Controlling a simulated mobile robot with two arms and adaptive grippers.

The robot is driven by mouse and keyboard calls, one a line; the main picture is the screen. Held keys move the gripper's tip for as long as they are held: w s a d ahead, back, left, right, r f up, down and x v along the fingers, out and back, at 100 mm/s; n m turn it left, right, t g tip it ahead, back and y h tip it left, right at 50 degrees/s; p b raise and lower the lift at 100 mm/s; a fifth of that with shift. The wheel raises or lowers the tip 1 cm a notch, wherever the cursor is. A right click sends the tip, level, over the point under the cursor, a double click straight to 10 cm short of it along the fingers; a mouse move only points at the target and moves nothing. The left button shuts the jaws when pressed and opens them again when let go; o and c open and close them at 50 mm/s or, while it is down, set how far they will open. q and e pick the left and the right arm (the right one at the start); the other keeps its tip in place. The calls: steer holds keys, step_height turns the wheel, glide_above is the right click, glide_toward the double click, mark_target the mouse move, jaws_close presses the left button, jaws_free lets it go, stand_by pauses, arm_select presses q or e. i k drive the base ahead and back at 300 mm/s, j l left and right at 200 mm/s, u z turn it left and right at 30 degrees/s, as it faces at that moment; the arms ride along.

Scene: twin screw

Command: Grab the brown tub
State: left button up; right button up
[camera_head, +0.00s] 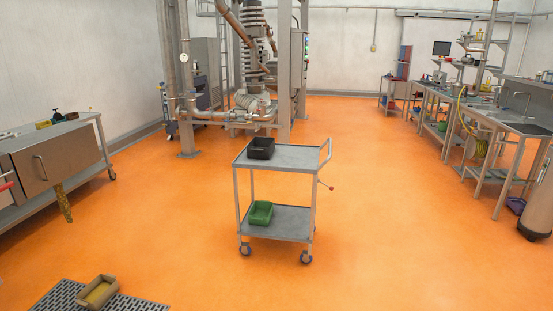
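A brown tub (98,291) sits at the bottom left of the head view. It is an open rectangular box with a yellowish inside, and it lies at a slant on a dark floor grating (62,296). Nothing covers it. Neither of my grippers shows in the head view.
A grey two-shelf trolley (294,157) stands mid-floor, with a black tub (261,148) on top and a green tub (261,213) below. A steel bench (52,162) lines the left wall. Workbenches (468,108) line the right. Orange floor (180,230) is clear between the grating and the trolley.

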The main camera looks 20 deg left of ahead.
mark_target(94, 296)
steer(key=i+j+u, duration=0.25)
steer(key=i+u, duration=0.25)
steer(key=i, duration=0.25)
steer(key=i+u, duration=0.5)
steer(key=i, duration=0.25)
steer(key=i+l+u, duration=0.35)
steer(key=i+u, duration=0.15)
steer(key=i, duration=0.25)
